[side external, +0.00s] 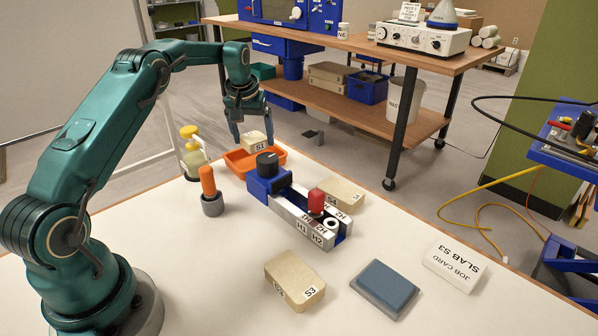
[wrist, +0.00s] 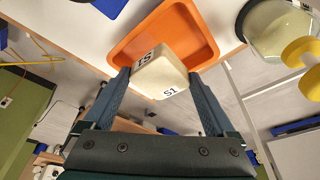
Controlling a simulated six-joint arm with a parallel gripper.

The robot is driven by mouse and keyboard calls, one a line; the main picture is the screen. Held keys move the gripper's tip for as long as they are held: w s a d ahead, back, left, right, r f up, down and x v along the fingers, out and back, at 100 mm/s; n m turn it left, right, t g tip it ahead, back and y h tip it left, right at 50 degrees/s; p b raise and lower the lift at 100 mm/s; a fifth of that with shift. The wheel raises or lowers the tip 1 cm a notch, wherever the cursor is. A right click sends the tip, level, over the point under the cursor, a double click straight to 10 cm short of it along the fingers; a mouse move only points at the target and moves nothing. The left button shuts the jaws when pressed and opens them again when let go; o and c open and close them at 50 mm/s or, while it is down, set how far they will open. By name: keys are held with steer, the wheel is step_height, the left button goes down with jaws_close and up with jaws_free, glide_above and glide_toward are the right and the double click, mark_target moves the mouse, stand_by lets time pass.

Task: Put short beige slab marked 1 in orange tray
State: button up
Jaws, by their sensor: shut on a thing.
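The short beige slab marked S1 (side external: 254,142) is held in my gripper (side external: 252,133). It also shows in the wrist view (wrist: 163,74) between the two fingers (wrist: 160,78), with the S1 label on two faces. The orange tray (side external: 240,165) stands at the far edge of the bench. In the wrist view the tray (wrist: 198,27) lies beyond the slab, and the slab overlaps its near rim. The slab appears at or just above the tray's back part; the exact gap cannot be told. No other thing shows in the tray.
A blue vise (side external: 272,180) with metal rails stands right in front of the tray. An orange-handled tool in a grey holder (side external: 211,203) and a yellow-capped bottle (side external: 193,160) stand to the left. Slab S3 (side external: 291,276), another beige slab (side external: 343,193), a blue-grey pad (side external: 384,285) and a job card (side external: 455,265) lie nearer.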

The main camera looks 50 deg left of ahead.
mark_target(254, 151)
steer(key=shift+f, duration=2.2)
steer(key=shift+f, duration=0.15)
steer(key=o, duration=1.4)
